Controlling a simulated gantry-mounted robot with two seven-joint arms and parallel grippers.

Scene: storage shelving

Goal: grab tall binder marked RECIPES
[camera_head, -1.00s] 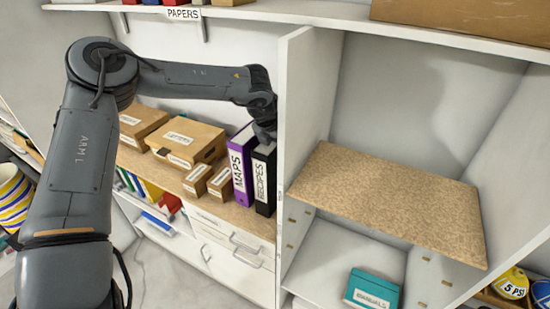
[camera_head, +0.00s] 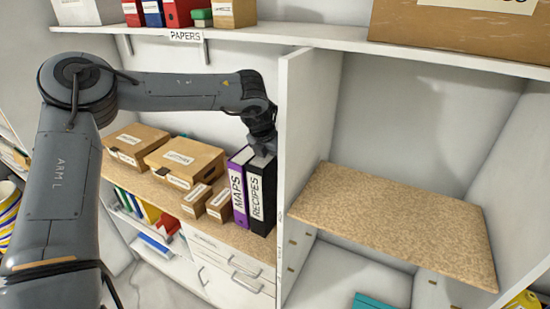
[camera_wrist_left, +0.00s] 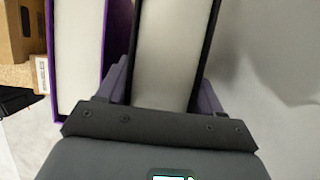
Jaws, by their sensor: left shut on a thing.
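The black RECIPES binder (camera_head: 263,196) stands upright on the wooden counter, at the right end of the row against the white cabinet side. The purple MAPS binder (camera_head: 238,190) stands directly to its left. My left gripper (camera_head: 263,150) is at the top of the RECIPES binder, shut on it from above. In the left wrist view the two fingers (camera_wrist_left: 163,90) sit on either side of the black binder's top (camera_wrist_left: 172,50), with the purple binder (camera_wrist_left: 78,60) beside it on the left. My right gripper is not in view.
Small cardboard boxes (camera_head: 196,200) and larger cartons (camera_head: 184,161) stand left of the binders on the counter (camera_head: 150,190). The white cabinet side panel (camera_head: 296,130) rises close on the right. A bare wooden shelf (camera_head: 395,220) lies beyond it. A white upper shelf (camera_head: 300,38) runs above.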

